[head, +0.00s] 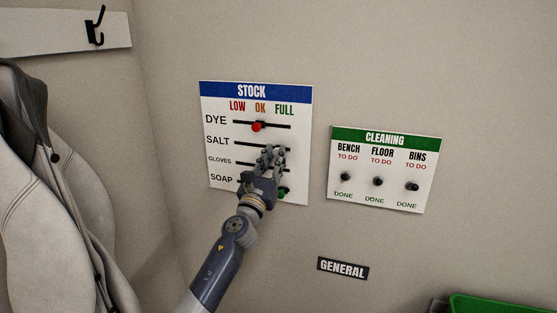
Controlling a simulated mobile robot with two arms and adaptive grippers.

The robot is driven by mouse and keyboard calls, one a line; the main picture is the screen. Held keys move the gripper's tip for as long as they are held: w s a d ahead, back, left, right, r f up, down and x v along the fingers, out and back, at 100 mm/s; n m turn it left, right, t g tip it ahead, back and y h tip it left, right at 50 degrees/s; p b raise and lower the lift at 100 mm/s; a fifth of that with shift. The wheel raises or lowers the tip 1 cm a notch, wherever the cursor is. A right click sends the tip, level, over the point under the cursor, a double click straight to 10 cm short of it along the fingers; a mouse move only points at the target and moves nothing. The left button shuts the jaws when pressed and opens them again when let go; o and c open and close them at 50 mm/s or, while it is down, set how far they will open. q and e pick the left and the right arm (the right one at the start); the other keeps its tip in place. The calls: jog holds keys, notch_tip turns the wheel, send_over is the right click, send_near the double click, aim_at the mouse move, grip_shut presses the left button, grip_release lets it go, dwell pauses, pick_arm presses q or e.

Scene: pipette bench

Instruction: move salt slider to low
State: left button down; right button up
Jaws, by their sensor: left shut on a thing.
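The STOCK board (222,103) hangs on the wall with rows DYE, SALT, GLOVES and SOAP under columns LOW, OK and FULL. My left gripper (273,150) reaches up from below and is shut at the SALT row, right of the OK column toward FULL. The salt slider knob is hidden by its fingers. The left part of the salt slot (247,144) shows bare. The gloves knob is also hidden behind my gripper. My right gripper is not in view.
The red dye knob (257,126) sits near OK, just above my fingers. The green soap knob (284,192) shows beside my wrist, toward FULL. A CLEANING board (360,197) with black knobs hangs to the right. Coats (45,190) hang at left.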

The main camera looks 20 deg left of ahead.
pick_arm(q)
jog(key=a+b, duration=0.1)
jog(key=a, duration=0.5)
jog(key=a+b, duration=0.2)
jog(key=a, duration=0.5)
jog(key=shift+w+a+r, duration=0.1)
jog(key=shift+w+a, duration=0.05)
jog(key=shift+w, duration=0.05)
jog(key=c, duration=1.7)
grip_release()
jog(key=shift+o, duration=1.3)
jog(key=shift+a, duration=0.1)
jog(key=v, duration=1.2)
